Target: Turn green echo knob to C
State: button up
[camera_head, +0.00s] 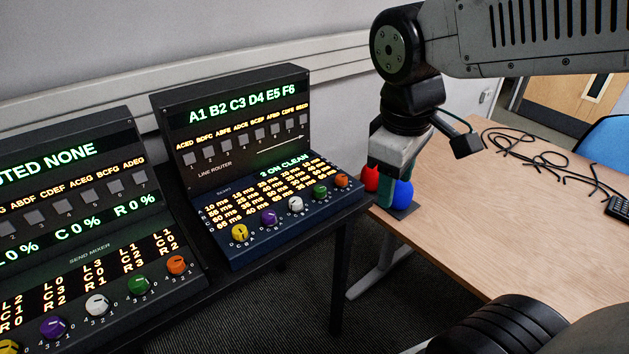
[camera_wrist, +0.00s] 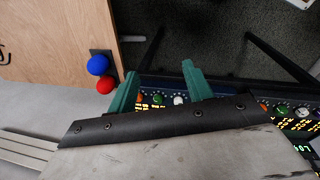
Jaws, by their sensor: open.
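The green echo knob (camera_head: 320,190) is on the sloped front of the blue-black echo unit (camera_head: 262,250), between a white knob (camera_head: 296,204) and an orange knob (camera_head: 342,180). Its pointer is too small to read. In the wrist view the green knob (camera_wrist: 158,99) shows between my fingers, well beyond their tips. My gripper (camera_wrist: 159,70) is open and empty, with teal fingers.
A send mixer (camera_head: 90,262) with its own green knob (camera_head: 139,284) stands left. A line router (camera_head: 235,120) rises behind the echo unit. Red (camera_head: 371,178) and blue (camera_head: 403,193) balls sit by a dark pad at the wooden table's (camera_head: 470,215) corner. Black cables (camera_head: 540,150) lie farther back.

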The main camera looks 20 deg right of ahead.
jog(key=w+a+f+n+h, duration=0.2)
jog(key=w+f+n, duration=0.2)
jog(key=w+n, duration=0.7)
jog(key=n, duration=0.8)
send_near(319, 188)
jog(key=f, duration=0.1)
jog(key=shift+t+h, duration=0.4)
jog(key=x, duration=0.6)
jog(key=shift+s+f, duration=0.2)
jog(key=shift+f, duration=0.15)
jog(key=shift+w+d+f, duration=0.1)
jog(key=shift+d+f, duration=0.05)
jog(key=shift+f, duration=0.35)
jog(key=c, duration=1)
